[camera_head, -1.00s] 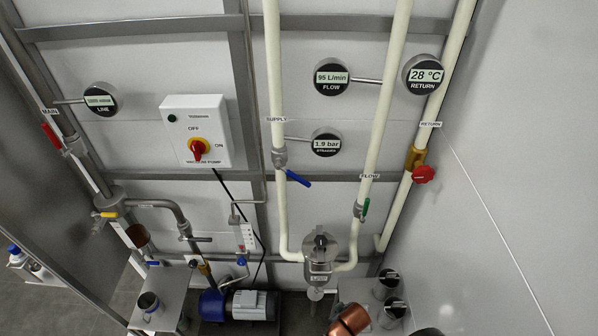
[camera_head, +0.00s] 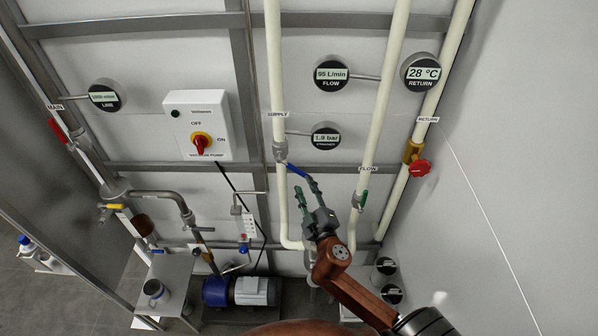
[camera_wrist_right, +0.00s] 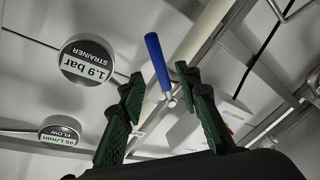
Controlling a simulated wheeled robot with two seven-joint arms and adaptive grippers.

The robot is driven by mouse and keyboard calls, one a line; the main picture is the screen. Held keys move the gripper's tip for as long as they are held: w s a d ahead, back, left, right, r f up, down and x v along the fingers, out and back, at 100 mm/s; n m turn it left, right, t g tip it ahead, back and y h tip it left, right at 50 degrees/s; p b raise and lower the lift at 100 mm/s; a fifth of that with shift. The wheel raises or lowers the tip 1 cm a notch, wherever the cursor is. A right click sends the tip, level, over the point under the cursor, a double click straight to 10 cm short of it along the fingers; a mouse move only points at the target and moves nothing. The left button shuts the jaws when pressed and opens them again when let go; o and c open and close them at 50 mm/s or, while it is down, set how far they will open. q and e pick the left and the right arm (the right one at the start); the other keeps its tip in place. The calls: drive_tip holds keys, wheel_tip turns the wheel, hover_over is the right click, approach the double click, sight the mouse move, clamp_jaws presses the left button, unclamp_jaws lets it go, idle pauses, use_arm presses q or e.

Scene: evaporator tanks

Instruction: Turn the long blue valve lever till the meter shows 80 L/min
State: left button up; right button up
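The long blue valve lever (camera_head: 296,170) sits on the supply pipe (camera_head: 276,100), tilted down to the right. It shows in the right wrist view (camera_wrist_right: 158,62) in line with the gap between my fingers. The flow meter (camera_head: 331,74) reads 95 L/min. My right gripper (camera_head: 305,189) is open, with its green-padded fingers pointing up at the lever, close to its free end. In the wrist view the open right gripper (camera_wrist_right: 160,88) has nothing clamped in it. I cannot tell whether a finger touches the lever. My left gripper is not in view.
A green lever (camera_head: 363,200) on the flow pipe stands just right of my right gripper. A red knob (camera_head: 420,168) is on the return pipe. The strainer meter (camera_head: 326,136) reads 1.9 bar. A vacuum pump box (camera_head: 199,128) hangs at left.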

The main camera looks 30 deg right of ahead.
sight(300, 174)
drive_tip(key=p+x, duration=0.1)
drive_tip(key=x, duration=0.5)
drive_tip(key=shift+w+r, duration=0.1)
drive_tip(key=shift+w+d+p, duration=0.2)
drive_tip(key=shift+w+p, duration=0.15)
drive_tip(key=shift+w, duration=0.2)
drive_tip(key=shift+c, duration=0.4)
clamp_jaws()
